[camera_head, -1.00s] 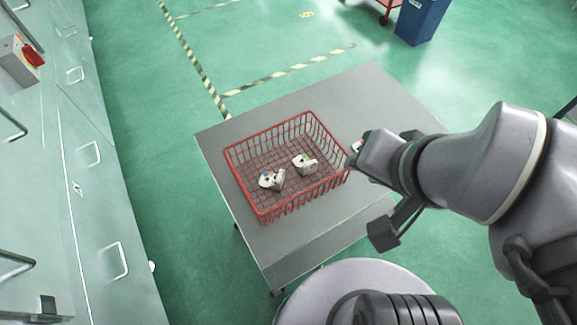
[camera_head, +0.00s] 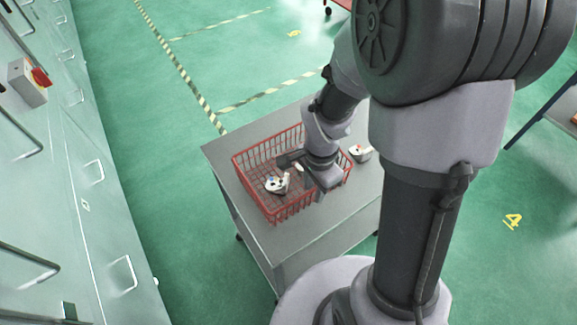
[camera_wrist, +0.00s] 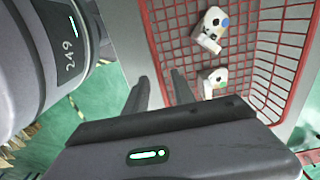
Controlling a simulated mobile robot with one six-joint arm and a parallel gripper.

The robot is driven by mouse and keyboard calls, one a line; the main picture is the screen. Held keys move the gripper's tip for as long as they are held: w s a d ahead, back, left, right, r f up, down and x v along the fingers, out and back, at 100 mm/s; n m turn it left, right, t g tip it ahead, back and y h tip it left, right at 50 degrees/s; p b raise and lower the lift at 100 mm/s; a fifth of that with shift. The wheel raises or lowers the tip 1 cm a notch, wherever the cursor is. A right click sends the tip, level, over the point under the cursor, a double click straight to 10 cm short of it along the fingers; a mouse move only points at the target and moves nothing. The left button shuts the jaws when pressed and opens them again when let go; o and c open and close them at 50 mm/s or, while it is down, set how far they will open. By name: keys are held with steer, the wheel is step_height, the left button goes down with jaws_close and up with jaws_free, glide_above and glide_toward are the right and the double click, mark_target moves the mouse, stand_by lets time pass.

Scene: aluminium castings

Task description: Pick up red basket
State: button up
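The red basket (camera_head: 290,207) is an open wire basket standing upright on a grey table; it also shows in the wrist view (camera_wrist: 138,12). White castings (camera_head: 277,184) with coloured marks lie inside it; the wrist view shows two of them (camera_wrist: 212,28). In the head view my gripper (camera_head: 322,178) is at the basket's right end and hides part of that end. I cannot tell whether a finger touches the wire.
The grey table (camera_head: 225,150) has bare margins around the basket. Another white casting (camera_head: 360,153) lies on the table to the right of the basket. Pale cabinets (camera_head: 60,190) with handles line the left side. Green floor with striped tape (camera_head: 185,75) is clear behind the table.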

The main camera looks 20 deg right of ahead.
mark_target(312, 203)
steer(key=f+b, duration=0.1)
steer(key=f, duration=0.2)
steer(key=f+b, duration=0.1)
steer(key=f, duration=0.2)
steer(key=shift+w+d+b, duration=0.1)
steer(key=shift+w+b, duration=0.1)
steer(key=shift+b, duration=0.15)
steer(key=shift+r, duration=0.1)
jaws_close()
stand_by(0.8)
